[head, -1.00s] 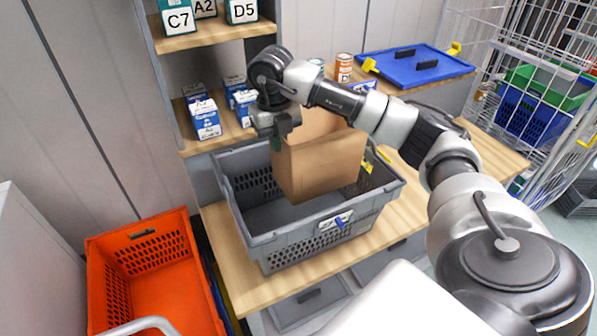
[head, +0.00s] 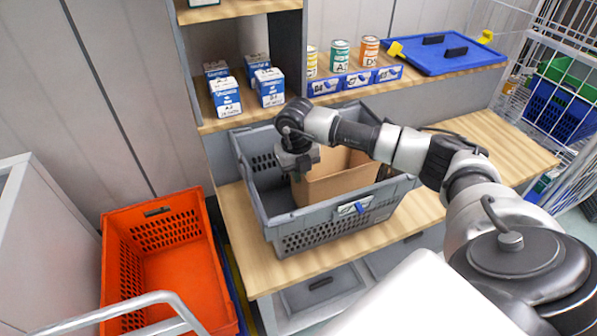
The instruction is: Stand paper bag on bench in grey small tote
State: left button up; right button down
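The brown paper bag (head: 338,185) stands upright inside the grey small tote (head: 318,238), which sits on the wooden bench (head: 425,220). The tote's front wall hides the bag's bottom, so I cannot tell whether it touches the tote floor. My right gripper (head: 298,177) reaches down over the tote at the bag's left edge and appears shut on its rim. The fingertips are partly hidden. My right arm covers part of the bag's top. My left gripper is not in view.
An orange tote (head: 165,270) stands at the lower left. A shelf with blue-white boxes (head: 226,97) is behind the grey tote. Several cans (head: 340,55) and a blue lid (head: 430,58) lie along the back. The bench right of the tote is clear.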

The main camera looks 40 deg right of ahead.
jog(key=shift+f, duration=0.4)
jog(key=c, duration=1.8)
grip_release()
jog(key=shift+f, duration=0.1)
jog(key=o, duration=0.4)
jog(key=shift+o, duration=0.2)
